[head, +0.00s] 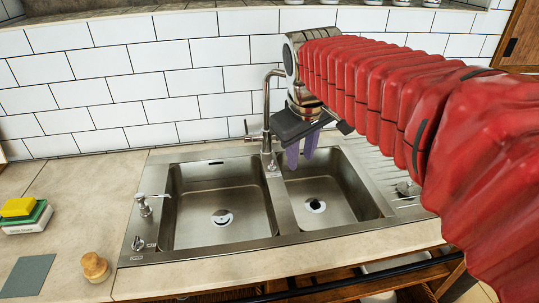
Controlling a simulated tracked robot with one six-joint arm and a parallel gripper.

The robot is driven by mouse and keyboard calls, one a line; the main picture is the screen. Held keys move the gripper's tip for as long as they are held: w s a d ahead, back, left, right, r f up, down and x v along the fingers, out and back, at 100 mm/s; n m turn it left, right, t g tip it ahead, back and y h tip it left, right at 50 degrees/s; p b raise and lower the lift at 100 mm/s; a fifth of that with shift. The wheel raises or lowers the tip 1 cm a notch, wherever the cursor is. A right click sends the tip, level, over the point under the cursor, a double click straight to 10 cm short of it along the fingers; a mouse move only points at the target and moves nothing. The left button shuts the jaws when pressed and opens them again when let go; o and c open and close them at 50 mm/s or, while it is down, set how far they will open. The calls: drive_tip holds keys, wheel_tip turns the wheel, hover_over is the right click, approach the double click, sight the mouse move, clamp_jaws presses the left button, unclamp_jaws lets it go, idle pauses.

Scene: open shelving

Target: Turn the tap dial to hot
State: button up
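A steel tap (267,110) stands upright behind the divider between the two sink basins, with a small lever on its left side. A small dial (138,243) with faint markings sits on the sink's front left corner. Another round knob (407,189) sits on the right drainer, partly beside my red-sleeved arm. I cannot tell which is the tap dial, or read any setting. My gripper (301,156) hangs over the right basin, just right of the tap, with its purple fingers pointing down. A narrow gap shows between the fingers, and nothing is between them.
The left basin (245,195) and right basin (345,200) are empty. A soap dispenser (145,205) stands at the left rim. A yellow-green sponge stack (20,210), a wooden knob-like item (95,266) and a grey-green pad (26,276) lie on the left counter. White tiles rise behind.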

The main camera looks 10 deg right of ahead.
drive_tip(key=s+f+m+t, duration=0.1)
drive_tip(key=s+f, duration=0.3)
drive_tip(key=s, duration=0.4)
drive_tip(key=s+f+m+t+y, duration=0.1)
drive_tip(key=s+f+m, duration=0.2)
drive_tip(key=s, duration=0.6)
drive_tip(key=shift+a+f+m, duration=0.3)
drive_tip(key=shift+a+f, duration=0.05)
drive_tip(key=shift+f, duration=0.35)
